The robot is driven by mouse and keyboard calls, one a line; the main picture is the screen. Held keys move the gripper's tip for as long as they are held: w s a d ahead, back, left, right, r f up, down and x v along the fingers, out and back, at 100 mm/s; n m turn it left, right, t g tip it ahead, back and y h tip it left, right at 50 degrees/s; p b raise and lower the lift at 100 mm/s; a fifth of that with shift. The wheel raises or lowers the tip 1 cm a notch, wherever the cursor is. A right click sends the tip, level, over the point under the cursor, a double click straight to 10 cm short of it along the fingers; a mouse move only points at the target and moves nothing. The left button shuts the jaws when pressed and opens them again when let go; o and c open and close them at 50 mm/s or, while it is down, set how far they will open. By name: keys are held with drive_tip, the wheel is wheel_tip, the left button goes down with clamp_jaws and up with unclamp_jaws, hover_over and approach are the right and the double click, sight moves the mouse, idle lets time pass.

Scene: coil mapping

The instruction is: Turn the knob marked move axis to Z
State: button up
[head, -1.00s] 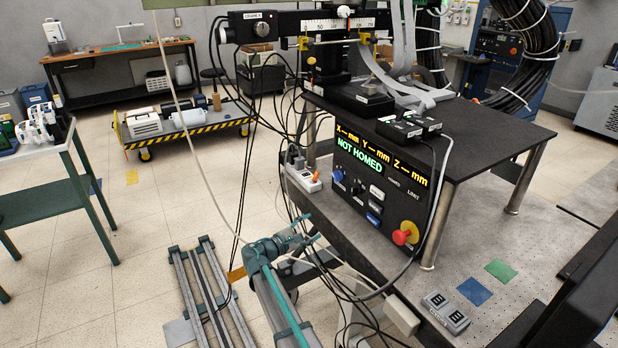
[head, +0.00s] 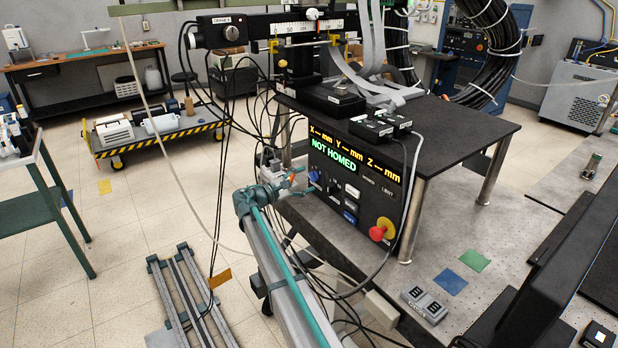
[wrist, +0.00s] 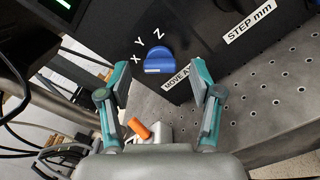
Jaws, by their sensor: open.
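The blue move axis knob (wrist: 158,60) is on the dark control panel, with white letters X, Y and Z around its upper side. Its label, starting "MOVE A" (wrist: 177,77), is partly hidden by my right finger. I cannot tell which letter the knob points at. My gripper (wrist: 163,78) is open and empty, its fingers spread on either side below the knob, apart from it. In the head view the small blue knob (head: 313,177) is at the panel's left edge, with my gripper (head: 296,182) just left of it.
The panel display (head: 336,155) reads "NOT HOMED". A red knob on yellow (head: 378,233) is at the panel's lower right. A white box with an orange part (wrist: 140,130) lies below my fingers. Cables hang at left. The perforated bench (wrist: 255,100) is clear at right.

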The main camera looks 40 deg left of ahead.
sight(313, 177)
drive_tip(key=shift+x, duration=1.2)
drive_tip(key=c, duration=1.1)
